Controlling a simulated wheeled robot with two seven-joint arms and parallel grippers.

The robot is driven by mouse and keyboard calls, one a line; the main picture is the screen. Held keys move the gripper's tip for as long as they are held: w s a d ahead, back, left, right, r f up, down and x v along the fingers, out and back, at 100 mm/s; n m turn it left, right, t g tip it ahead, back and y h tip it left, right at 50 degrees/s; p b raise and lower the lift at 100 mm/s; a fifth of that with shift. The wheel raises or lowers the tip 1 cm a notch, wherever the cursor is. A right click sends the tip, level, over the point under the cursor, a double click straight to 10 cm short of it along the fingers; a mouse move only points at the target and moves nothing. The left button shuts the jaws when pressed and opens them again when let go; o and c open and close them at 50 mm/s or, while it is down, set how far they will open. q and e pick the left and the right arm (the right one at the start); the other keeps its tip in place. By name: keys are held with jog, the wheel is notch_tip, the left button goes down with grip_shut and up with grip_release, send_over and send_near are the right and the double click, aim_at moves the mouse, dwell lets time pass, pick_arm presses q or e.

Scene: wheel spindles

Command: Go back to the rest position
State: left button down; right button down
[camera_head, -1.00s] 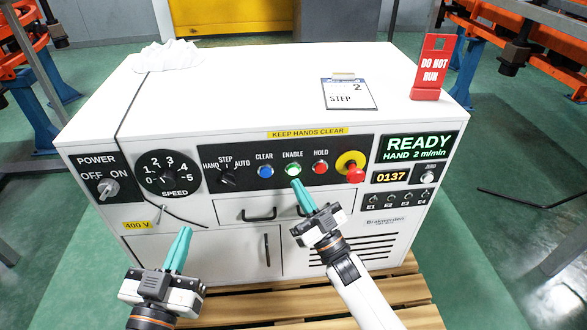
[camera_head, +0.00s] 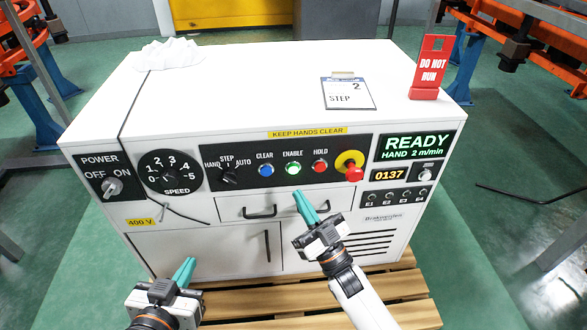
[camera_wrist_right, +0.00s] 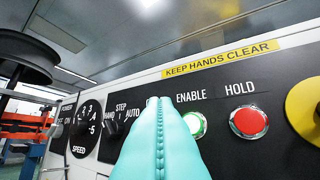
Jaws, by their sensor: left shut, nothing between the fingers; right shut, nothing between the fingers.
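My left gripper (camera_head: 184,272) is low at the front left, in front of the cabinet's lower door, its teal fingers shut and empty. My right gripper (camera_head: 303,204) is shut and empty in front of the drawer, below the green-lit ENABLE button (camera_head: 293,169). In the right wrist view its teal fingers (camera_wrist_right: 158,125) are pressed together and point toward the panel, apart from the buttons as far as I can see. The ENABLE button also shows there (camera_wrist_right: 195,125), just right of the fingers. The fingers hide the CLEAR button in that view.
The white control cabinet (camera_head: 230,95) stands on a wooden pallet (camera_head: 260,303). Its screen (camera_head: 415,146) reads READY, HAND 2 m/min.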

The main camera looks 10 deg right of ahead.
dwell(0.6)
